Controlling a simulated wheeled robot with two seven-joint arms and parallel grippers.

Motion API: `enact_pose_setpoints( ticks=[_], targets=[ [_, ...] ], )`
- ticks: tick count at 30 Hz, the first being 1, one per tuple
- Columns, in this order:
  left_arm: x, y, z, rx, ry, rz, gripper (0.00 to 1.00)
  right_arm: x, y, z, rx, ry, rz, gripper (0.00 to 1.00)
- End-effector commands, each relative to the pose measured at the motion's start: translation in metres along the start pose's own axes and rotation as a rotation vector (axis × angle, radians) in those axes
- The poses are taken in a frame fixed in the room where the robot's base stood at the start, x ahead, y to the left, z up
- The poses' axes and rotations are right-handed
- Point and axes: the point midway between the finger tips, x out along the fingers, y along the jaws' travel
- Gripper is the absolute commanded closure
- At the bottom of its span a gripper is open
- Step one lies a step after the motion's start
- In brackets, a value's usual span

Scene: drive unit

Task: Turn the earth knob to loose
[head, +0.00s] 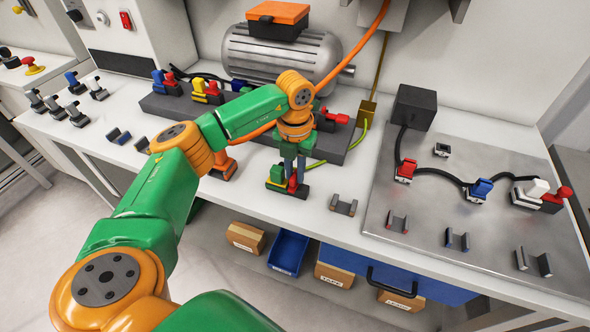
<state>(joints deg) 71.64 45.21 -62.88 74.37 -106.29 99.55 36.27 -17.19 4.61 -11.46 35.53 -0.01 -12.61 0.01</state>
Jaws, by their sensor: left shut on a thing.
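The green earth connector (276,186) stands on the bench near its front edge, in the middle of the head view. Its red knob (293,185) is at its right side, partly hidden by my fingers. My left gripper (294,177) reaches down from above, its grey fingers on either side of the red knob and shut on it. Which way the knob is turned cannot be told. A yellow-green wire (318,163) shows just behind the connector. My right gripper is not in view.
A dark rail (187,107) with coloured connectors and a grey motor (270,52) stand behind. At right, a metal plate (475,155) carries red, blue and white connectors on a black cable. An empty holder (343,206) sits close right of the earth connector. Boxes lie below.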

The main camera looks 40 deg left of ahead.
Motion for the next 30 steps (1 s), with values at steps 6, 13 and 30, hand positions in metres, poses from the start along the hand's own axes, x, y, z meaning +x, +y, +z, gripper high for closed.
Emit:
enact_pose_setpoints(
  ticks=[6, 13, 30],
  targets=[
    [-0.0009, 0.0, 0.0006, -0.039, -0.003, 0.0, 1.0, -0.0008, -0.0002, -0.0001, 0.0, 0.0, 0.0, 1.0],
    [-0.0008, 0.0001, 0.0006, -0.046, -0.003, -0.001, 1.0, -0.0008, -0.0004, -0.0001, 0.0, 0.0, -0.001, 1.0],
    [-0.0003, 0.0002, 0.0002, -0.045, -0.001, 0.0, 0.5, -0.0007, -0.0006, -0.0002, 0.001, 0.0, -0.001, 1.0]
  ],
)
